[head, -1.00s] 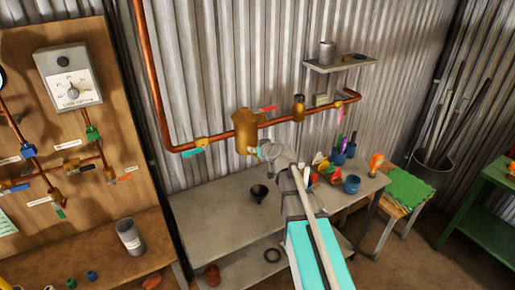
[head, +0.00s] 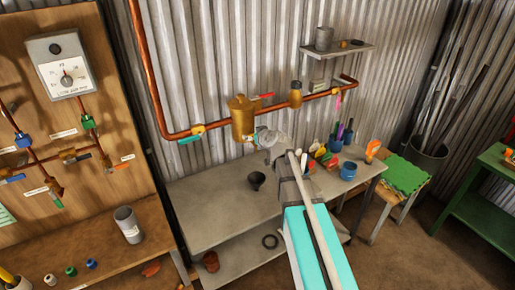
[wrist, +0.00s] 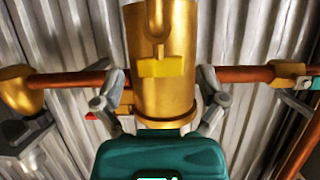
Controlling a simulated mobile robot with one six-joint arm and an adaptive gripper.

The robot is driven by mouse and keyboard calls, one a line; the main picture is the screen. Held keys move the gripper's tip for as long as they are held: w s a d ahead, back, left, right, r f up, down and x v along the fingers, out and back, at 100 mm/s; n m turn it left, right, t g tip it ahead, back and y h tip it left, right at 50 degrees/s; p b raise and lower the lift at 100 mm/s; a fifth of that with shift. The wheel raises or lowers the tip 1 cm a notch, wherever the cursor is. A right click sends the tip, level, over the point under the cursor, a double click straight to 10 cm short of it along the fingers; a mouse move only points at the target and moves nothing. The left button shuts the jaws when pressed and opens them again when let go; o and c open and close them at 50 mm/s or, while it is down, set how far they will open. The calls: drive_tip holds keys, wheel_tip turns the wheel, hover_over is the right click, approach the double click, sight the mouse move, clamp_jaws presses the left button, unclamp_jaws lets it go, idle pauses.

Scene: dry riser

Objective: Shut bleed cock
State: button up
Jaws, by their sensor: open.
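A brass vessel (head: 243,119) sits on the copper pipe in front of the corrugated wall. It fills the middle of the wrist view (wrist: 180,105), which looks inverted. A yellow tab (wrist: 167,67) shows on its face below a brass stem (wrist: 156,20); I take this to be the bleed cock, but its shut or open position is unclear. My gripper (wrist: 161,78) is open, one finger on each side of the vessel in the picture; contact cannot be told. In the head view my gripper (head: 266,137) is at the vessel's lower right and the tab is not distinguishable.
A red lever (head: 263,96) and a brass fitting (head: 296,95) are right of the vessel. A teal-handled valve (head: 192,133) is left of it. Below is a grey bench (head: 205,205) with a black funnel (head: 256,180) and a blue pot (head: 348,171). A shelf (head: 345,50) hangs above.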

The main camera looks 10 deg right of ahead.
drive_tip(key=shift+n+y, duration=0.4)
drive_tip(key=shift+w+d+n+g+y, duration=0.1)
drive_tip(key=shift+n+g+y, duration=0.4)
drive_tip(key=shift+n+y, duration=0.35)
drive_tip(key=shift+w+d+n+g+y, duration=0.1)
drive_tip(key=shift+n+g+y, duration=0.4)
drive_tip(key=shift+n+y, duration=0.3)
drive_tip(key=shift+w+n+g+y, duration=0.15)
drive_tip(key=shift+n+g+y, duration=1.7)
drive_tip(key=shift+n+g, duration=0.55)
drive_tip(key=shift+s+d+r+n, duration=0.25)
drive_tip(key=p+v, duration=0.6)
drive_tip(key=v, duration=0.7)
drive_tip(key=s+a+f+m+g+h+b, duration=0.2)
drive_tip(key=s+a+f+m+h+b, duration=0.2)
drive_tip(key=s+f, duration=0.5)
drive_tip(key=s+a+f+m+g+h+b, duration=0.3)
drive_tip(key=s+a+f+m+h, duration=0.4)
drive_tip(key=s+f, duration=0.3)
drive_tip(key=s+m+b, duration=0.1)
drive_tip(key=s, duration=0.1)
drive_tip(key=shift+s+a+g+h, duration=0.15)
drive_tip(key=shift+s+g+h, duration=0.15)
drive_tip(key=shift+s, duration=0.05)
